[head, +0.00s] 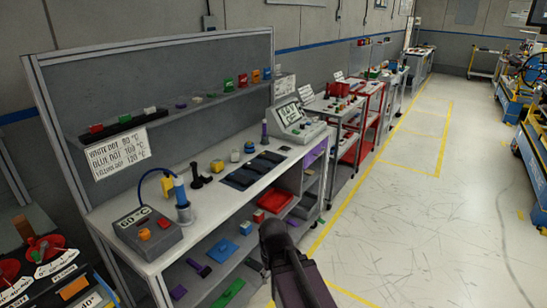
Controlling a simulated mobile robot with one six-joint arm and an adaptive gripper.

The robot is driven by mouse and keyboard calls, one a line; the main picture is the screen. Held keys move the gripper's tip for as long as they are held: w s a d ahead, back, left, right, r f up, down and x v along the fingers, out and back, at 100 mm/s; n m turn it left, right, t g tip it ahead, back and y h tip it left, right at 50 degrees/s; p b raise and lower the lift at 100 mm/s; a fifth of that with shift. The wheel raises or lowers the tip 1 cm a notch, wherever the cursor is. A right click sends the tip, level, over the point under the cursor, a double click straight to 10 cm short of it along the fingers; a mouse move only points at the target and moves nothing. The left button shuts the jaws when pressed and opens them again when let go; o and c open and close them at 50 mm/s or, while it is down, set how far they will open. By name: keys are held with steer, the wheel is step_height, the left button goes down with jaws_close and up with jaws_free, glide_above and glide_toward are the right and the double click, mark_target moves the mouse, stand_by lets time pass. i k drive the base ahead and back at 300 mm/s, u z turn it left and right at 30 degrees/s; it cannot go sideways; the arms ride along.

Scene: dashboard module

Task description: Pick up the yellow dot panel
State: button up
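Several dark, flat panels (255,168) lie in a row on the white workbench, right of its middle. They are too small for me to make out any dots, so I cannot tell which one is the yellow dot panel. A sign (119,155) on the bench's back wall lists white dot, blue dot and yellow dot with temperatures. A dark part of my arm (290,268) rises at the bottom middle, in front of the bench. My gripper's fingers do not show.
On the workbench (215,207), a grey control box (147,231) and a blue-and-white tool (182,200) stand at the left, and a display device (297,122) at the far end. Lower shelves hold coloured parts, including a red tray (274,201). The floor at right is open.

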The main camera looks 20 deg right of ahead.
mark_target(266, 155)
steer(key=i, duration=0.95)
steer(key=u, duration=0.05)
